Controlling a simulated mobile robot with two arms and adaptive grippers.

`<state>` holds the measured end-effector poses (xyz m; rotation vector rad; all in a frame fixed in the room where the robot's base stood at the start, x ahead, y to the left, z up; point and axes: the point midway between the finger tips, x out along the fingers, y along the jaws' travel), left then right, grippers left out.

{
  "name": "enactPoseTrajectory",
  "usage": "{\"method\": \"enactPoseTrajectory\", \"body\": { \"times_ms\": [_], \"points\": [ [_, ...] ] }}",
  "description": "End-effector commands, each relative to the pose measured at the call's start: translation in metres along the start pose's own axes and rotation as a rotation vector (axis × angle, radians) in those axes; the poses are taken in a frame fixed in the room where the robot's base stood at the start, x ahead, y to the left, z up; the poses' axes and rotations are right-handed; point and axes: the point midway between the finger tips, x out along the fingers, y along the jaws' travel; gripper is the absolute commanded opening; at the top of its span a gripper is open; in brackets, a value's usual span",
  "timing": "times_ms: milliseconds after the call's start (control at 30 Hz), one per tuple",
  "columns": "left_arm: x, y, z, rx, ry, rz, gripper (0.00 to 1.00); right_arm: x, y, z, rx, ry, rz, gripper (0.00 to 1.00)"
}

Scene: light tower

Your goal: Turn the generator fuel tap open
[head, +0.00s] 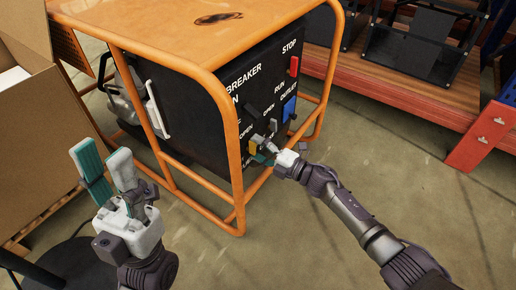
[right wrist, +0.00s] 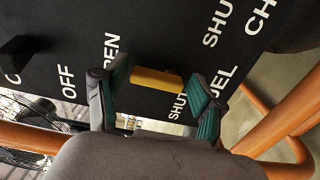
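The yellow tap handle (right wrist: 157,80) is on the generator's black panel (head: 205,115), between the words OPEN and SHUT in the right wrist view. It also shows small in the head view (head: 253,146). My right gripper (right wrist: 160,88) is at the panel, with one green fingertip beyond each end of the handle. Small gaps show between the pads and the handle, so it looks open around it. The word FUEL is partly hidden by a finger. My left gripper (head: 106,168) is open and empty, in front of the generator's left side.
The panel also carries a red stop control (head: 294,66), a blue outlet switch (head: 289,108) and black levers (head: 252,110). An orange tube frame (head: 232,150) surrounds the generator. A cardboard box (head: 35,130) stands at left, a rack (head: 400,95) at back right. Right-hand floor is clear.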

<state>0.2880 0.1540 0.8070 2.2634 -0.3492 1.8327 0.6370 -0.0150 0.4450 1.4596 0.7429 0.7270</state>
Motion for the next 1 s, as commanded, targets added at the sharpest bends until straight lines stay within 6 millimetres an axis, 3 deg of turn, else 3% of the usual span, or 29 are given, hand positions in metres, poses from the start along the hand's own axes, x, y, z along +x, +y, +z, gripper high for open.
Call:
{"method": "enactPoseTrajectory", "body": {
  "times_ms": [467, 1000],
  "points": [
    [0.002, -0.001, -0.001, 0.002, 0.006, 0.001, 0.38, -0.008, 0.0, 0.0, -0.003, 0.001, 0.001, 0.83],
    [0.001, 0.0, 0.0, 0.001, 0.003, 0.0, 0.38, -0.108, -0.001, 0.0, -0.002, 0.0, -0.001, 0.83]
  ]
}}
